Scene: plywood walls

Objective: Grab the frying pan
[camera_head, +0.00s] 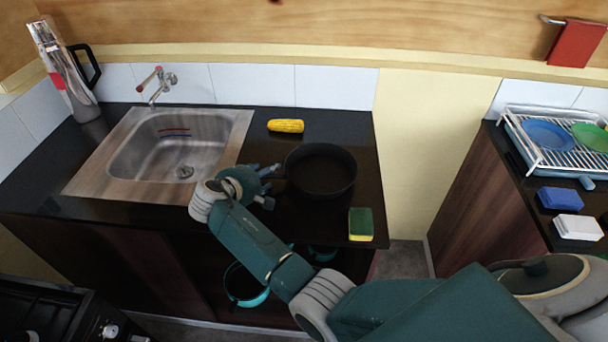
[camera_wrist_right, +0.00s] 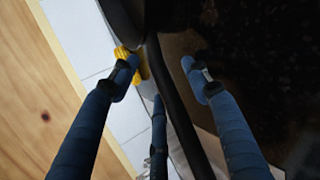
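The black frying pan (camera_head: 320,171) sits flat on the dark counter, right of the sink. Its handle points left toward my right gripper (camera_head: 267,184), which partly hides it. In the right wrist view, the dark handle (camera_wrist_right: 172,100) runs between the blue fingers of my right gripper (camera_wrist_right: 159,70). The fingers are spread apart, with gaps beside the handle, so the gripper is open around it. Part of the pan shows at the top of that view. My left gripper is not in view.
A corn cob (camera_head: 286,126) lies behind the pan, and a green-yellow sponge (camera_head: 361,224) is at the counter's front right. The sink (camera_head: 240,135) is left. A tall metal flask (camera_head: 68,80) stands at the far left. A dish rack (camera_head: 548,155) is on the right-hand counter.

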